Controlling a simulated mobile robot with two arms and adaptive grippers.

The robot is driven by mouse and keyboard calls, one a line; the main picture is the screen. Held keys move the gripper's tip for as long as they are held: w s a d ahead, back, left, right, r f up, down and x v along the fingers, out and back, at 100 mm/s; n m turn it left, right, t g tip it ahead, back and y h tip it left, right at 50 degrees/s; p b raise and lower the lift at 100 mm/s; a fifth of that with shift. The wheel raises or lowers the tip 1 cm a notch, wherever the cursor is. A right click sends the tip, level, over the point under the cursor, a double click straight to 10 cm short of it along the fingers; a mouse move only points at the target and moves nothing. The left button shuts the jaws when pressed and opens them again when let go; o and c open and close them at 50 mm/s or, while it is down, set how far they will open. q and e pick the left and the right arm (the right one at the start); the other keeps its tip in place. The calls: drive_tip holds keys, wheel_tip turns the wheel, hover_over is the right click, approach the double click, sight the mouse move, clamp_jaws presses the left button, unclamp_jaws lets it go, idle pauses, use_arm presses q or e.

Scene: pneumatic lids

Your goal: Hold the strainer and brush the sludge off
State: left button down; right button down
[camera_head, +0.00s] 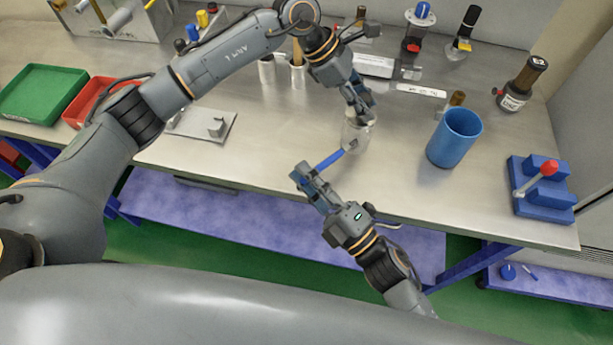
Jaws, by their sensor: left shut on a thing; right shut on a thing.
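The strainer (356,134), a pale, see-through cylinder, is under my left gripper (361,112) above the front part of the steel bench. My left gripper is shut on it from above. My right gripper (305,178) is shut on the blue handle of the brush (330,160) near the bench's front edge. The brush's grey head points up and right and meets or overlaps the strainer's lower left side. I cannot tell whether they touch. No sludge can be made out at this size.
A blue cup (455,137) stands right of the strainer. A blue block with a red-knobbed lever (541,190) is at the right edge. Green (44,95) and red (98,100) trays lie left. A grey plate (202,124) and white holders (267,70) stand behind. Bench between is bare.

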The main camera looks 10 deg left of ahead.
drive_tip(key=shift+s+r, duration=0.1)
drive_tip(key=shift+r, duration=0.25)
drive_tip(key=shift+r, duration=0.55)
drive_tip(key=shift+f, duration=0.15)
drive_tip(key=shift+w+f, duration=0.2)
drive_tip(key=shift+f, duration=0.3)
drive_tip(key=shift+f, duration=0.1)
drive_tip(key=shift+f, duration=0.45)
drive_tip(key=shift+s+f, duration=0.1)
